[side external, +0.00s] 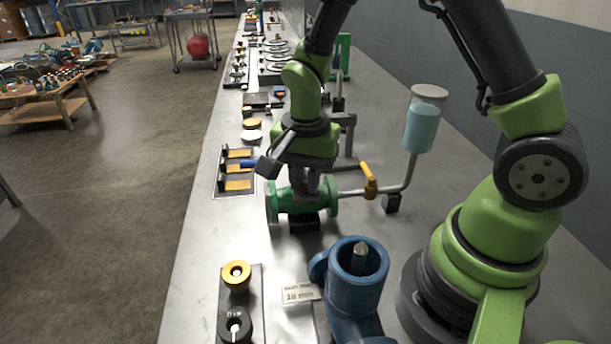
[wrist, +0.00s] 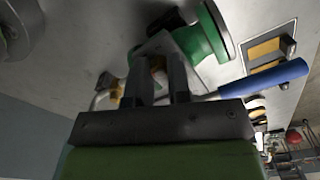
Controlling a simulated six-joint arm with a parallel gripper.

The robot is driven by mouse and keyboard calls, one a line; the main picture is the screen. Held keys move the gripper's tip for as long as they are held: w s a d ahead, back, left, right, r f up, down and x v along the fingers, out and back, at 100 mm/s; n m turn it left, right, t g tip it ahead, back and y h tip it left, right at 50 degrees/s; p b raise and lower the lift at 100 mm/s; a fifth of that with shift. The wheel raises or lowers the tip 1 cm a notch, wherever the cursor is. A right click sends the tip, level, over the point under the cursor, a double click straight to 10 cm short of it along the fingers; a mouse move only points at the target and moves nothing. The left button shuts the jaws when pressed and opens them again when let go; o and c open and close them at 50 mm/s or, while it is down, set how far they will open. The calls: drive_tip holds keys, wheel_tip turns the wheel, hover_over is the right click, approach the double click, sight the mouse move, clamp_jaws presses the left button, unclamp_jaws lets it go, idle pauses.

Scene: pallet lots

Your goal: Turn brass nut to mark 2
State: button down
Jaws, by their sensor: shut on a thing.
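My gripper (side external: 310,186) points down at the middle of a green flanged valve (side external: 284,201). In the wrist view my gripper (wrist: 158,62) has its two fingers close together, shut on a small part at the valve that they mostly hide. I cannot tell whether this part is the brass nut. A blue handle (wrist: 262,81) with a metal shank reaches from beside the fingers to the right; it shows in the side view (side external: 248,164) left of the valve. A brass-coloured ring (side external: 236,269) sits on a dark plate at the front. No mark 2 is readable.
A yellow lever (side external: 369,176) sits on the pipe right of the valve, below a clear vessel of blue liquid (side external: 421,128). A blue pipe fitting (side external: 358,280) and a small label card (side external: 302,293) are in front. A panel with yellow strips (side external: 221,184) lies left.

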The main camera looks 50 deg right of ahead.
sight(306, 182)
drive_tip(key=n, duration=0.5)
drive_tip(key=shift+n, duration=0.4)
drive_tip(key=n, duration=0.5)
drive_tip(key=shift+n, duration=0.3)
drive_tip(key=c, duration=1.1)
unclamp_jaws()
drive_tip(key=shift+o, duration=0.2)
drive_tip(key=shift+r, duration=0.1)
wheel_tip(306, 182, up, 10)
